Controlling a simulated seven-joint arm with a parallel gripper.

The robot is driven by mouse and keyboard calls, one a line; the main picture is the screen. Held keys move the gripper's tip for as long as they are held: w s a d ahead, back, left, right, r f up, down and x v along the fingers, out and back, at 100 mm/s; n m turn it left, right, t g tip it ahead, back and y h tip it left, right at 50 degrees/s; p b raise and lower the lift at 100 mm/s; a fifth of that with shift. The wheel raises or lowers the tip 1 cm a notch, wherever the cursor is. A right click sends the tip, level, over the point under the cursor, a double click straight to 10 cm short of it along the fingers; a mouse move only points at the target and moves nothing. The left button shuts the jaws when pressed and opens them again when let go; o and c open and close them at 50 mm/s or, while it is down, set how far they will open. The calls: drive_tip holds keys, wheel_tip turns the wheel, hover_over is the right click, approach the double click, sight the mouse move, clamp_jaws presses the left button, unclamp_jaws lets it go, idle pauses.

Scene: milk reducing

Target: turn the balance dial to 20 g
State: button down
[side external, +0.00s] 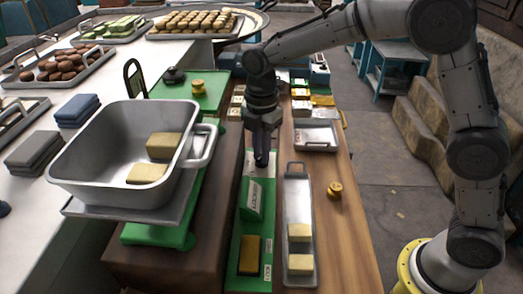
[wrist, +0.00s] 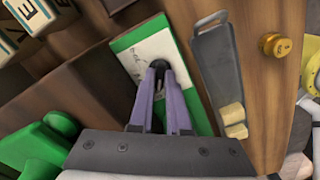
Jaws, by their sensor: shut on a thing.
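My gripper (side external: 261,160) points straight down over the far end of a long green board (side external: 237,225). In the wrist view its two purple fingers (wrist: 159,72) come together around a small dark knob, which seems to be the dial and is mostly hidden between the tips. A white label (wrist: 138,60) with handwriting lies beside the tips; I cannot read a dial value. The green balance (side external: 158,234) stands left, its pan (side external: 85,208) under a big grey tub (side external: 88,170) holding two yellow blocks. A brass weight (side external: 197,88) sits on its far green platform (side external: 180,100).
A brass weight (side external: 335,190) stands beyond. Bare wood lies to the right front.

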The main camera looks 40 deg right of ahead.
drive_tip(key=shift+r, duration=0.1)
drive_tip(key=m, duration=1.9)
drive_tip(key=shift+m, duration=2.2)
drive_tip(key=shift+w+r, duration=0.1)
drive_tip(key=c, duration=0.9)
unclamp_jaws()
